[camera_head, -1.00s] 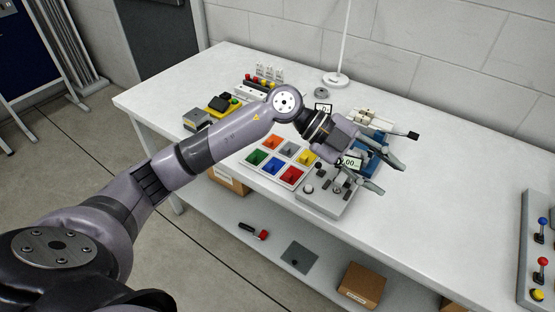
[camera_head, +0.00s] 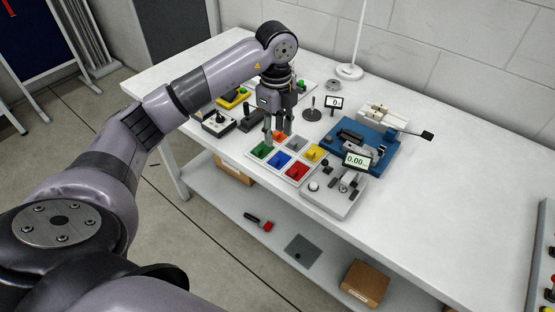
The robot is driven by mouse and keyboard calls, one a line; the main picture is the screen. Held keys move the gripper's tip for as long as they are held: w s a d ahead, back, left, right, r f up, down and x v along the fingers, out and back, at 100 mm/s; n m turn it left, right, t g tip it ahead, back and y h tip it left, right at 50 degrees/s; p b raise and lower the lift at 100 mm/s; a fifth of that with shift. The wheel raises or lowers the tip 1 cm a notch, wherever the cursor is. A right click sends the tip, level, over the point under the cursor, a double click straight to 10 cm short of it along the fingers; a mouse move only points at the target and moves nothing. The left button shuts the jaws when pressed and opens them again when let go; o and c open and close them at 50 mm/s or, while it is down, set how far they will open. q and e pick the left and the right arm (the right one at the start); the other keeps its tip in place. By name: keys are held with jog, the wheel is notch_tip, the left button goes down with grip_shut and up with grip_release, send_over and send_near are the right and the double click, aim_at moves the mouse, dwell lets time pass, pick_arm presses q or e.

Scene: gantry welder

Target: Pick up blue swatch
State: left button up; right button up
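The blue swatch (camera_head: 279,159) lies in the front middle compartment of a white tray (camera_head: 257,161). Beside it in the tray are a green swatch (camera_head: 260,151), a red swatch (camera_head: 297,172), an orange swatch (camera_head: 280,137), a grey swatch and a yellow swatch (camera_head: 315,153). My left gripper (camera_head: 278,138) points down over the back left part of the tray, above the orange and green swatches. Its fingers are apart, with nothing seen between them. The blue swatch is uncovered, just in front of the fingertips. My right gripper is out of view.
A grey device with a display (camera_head: 357,160) stands right of the tray, with a blue fixture (camera_head: 378,158) behind it. A joystick box (camera_head: 218,123) is on the left. The table's right half is clear. A lower shelf holds a cardboard box (camera_head: 364,283).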

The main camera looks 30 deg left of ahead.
pick_arm(q)
send_over(276, 160)
jog(key=f, duration=0.4)
jog(key=shift+w+a+f, duration=0.1)
jog(key=shift+w+f, duration=0.05)
jog(key=shift+w, duration=0.05)
jog(key=f, duration=0.1)
jog(key=f+p, duration=0.2)
jog(key=f, duration=0.1)
jog(key=shift+s+f, duration=0.1)
jog(key=shift+s, duration=0.15)
jog(key=shift+w+f, duration=0.1)
jog(key=shift+f, duration=0.4)
jog(key=shift+c, duration=0.5)
jog(key=c, duration=0.8)
